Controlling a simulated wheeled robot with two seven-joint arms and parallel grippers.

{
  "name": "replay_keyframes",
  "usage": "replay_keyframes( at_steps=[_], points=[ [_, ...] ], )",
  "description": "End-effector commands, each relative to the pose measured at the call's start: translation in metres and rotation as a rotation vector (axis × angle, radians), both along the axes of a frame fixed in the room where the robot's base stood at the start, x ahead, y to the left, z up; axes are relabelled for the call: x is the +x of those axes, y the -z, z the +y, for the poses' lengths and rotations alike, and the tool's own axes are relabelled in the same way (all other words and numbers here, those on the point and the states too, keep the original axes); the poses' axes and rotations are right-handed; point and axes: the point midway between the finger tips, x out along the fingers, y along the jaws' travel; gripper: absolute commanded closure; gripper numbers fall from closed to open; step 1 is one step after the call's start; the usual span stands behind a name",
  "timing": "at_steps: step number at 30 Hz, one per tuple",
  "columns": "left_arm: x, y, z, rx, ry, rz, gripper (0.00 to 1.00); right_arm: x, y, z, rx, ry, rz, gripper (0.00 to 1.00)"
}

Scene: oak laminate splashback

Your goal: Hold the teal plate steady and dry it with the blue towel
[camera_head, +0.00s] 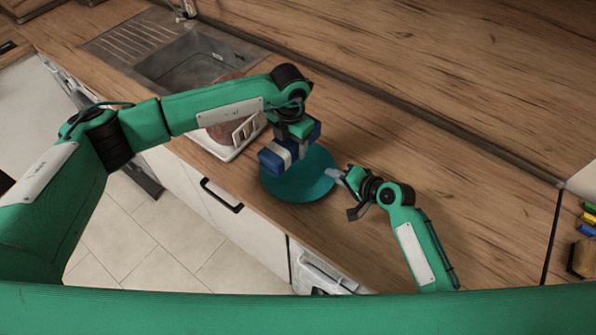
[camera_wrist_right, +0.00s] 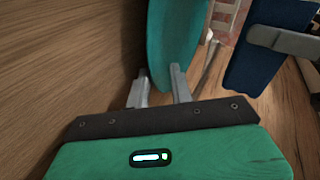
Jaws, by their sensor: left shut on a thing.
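The teal plate (camera_head: 305,185) is a round disc over the counter in the middle of the head view. In the right wrist view the plate (camera_wrist_right: 174,40) shows nearly edge-on, its rim between the fingers. My right gripper (camera_head: 336,174) is shut on the plate's right rim. The blue towel (camera_head: 272,161), a folded blue bundle, is over the plate's left upper part, held by my left gripper (camera_head: 290,146). The towel hides part of the plate; whether it touches it is unclear. The towel (camera_wrist_right: 262,55) also shows at the upper right of the right wrist view.
A white dish rack (camera_head: 246,138) with a brownish plate (camera_head: 222,126) stands left of the teal plate. A sink (camera_head: 195,65) is behind at upper left. Several coloured items (camera_head: 588,219) lie at the far right. The counter (camera_head: 440,165) behind and to the right is bare.

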Motion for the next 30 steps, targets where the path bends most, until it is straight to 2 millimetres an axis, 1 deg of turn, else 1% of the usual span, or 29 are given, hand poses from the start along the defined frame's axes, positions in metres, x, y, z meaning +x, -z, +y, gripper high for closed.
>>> replay_keyframes(
  at_steps=[1,4,12,18,23,30],
  points=[
    [0.0,0.0,0.0,-0.001,0.0,-0.001,0.68,-0.005,0.005,-0.006,-0.01,0.0,0.011,0.69],
    [0.0,0.0,0.0,-0.001,0.0,-0.001,0.68,-0.014,-0.003,-0.015,-0.011,0.0,0.011,0.69],
    [0.0,0.0,0.0,-0.001,0.0,-0.001,0.68,-0.048,-0.035,-0.049,-0.009,-0.001,0.003,0.69],
    [0.0,0.0,0.0,-0.001,0.0,-0.001,0.68,-0.066,-0.053,-0.068,-0.006,0.0,-0.001,0.69],
    [0.0,0.0,0.0,-0.001,0.0,-0.001,0.68,-0.071,-0.058,-0.073,-0.003,-0.001,-0.002,0.69],
    [0.0,0.0,0.0,-0.001,0.0,-0.001,0.68,-0.071,-0.059,-0.073,-0.002,-0.001,-0.002,0.69]
  ],
)
